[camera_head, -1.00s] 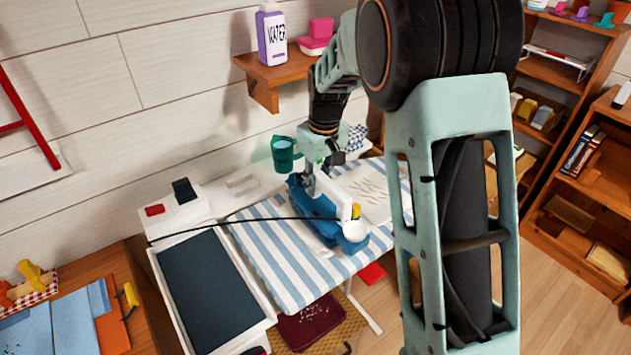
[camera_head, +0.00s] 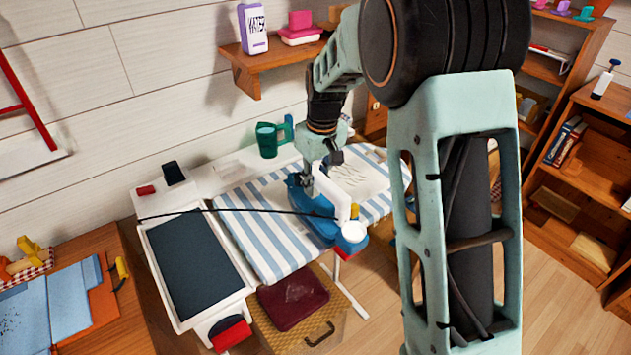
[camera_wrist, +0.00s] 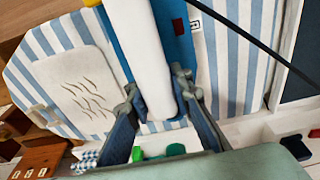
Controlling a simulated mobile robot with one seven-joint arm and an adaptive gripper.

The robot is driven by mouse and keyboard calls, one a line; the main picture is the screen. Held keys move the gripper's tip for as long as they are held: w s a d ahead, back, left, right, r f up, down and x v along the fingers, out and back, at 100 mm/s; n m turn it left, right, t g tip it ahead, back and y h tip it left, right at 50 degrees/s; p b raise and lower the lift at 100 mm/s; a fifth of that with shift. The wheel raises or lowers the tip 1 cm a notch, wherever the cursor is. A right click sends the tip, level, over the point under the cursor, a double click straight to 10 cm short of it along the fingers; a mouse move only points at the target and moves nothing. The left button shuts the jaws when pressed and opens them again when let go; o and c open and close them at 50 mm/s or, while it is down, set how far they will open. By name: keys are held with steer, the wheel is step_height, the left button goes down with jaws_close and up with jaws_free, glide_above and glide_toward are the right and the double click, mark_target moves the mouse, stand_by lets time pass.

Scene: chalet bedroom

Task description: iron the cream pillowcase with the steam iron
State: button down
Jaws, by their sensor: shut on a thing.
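The steam iron (camera_head: 318,228) is blue with a white handle (camera_head: 331,188) and a white round cap at its near end. My gripper (camera_head: 314,180) is shut on the handle; in the wrist view its fingers (camera_wrist: 158,98) sit on both sides of the white handle (camera_wrist: 145,58). The cream pillowcase (camera_head: 366,171) lies on the striped ironing board (camera_head: 252,222), to the right of the iron, with dark wrinkle lines showing. It also shows in the wrist view (camera_wrist: 78,88), apart from the iron. Whether the iron touches the board cannot be told; my arm hides some of the board's right end.
A black cord (camera_head: 235,210) runs left from the iron across the board. A white unit with a dark panel (camera_head: 192,254) stands left. A basket (camera_head: 318,326) sits below.

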mark_target(315, 170)
steer(key=r, duration=0.2)
steer(key=r+p, duration=0.1)
steer(key=shift+w+a+r, duration=0.1)
steer(key=shift+w+a, duration=0.05)
steer(key=shift+w, duration=0.1)
steer(key=shift+r+p, duration=1.75)
steer(key=shift+r, duration=0.8)
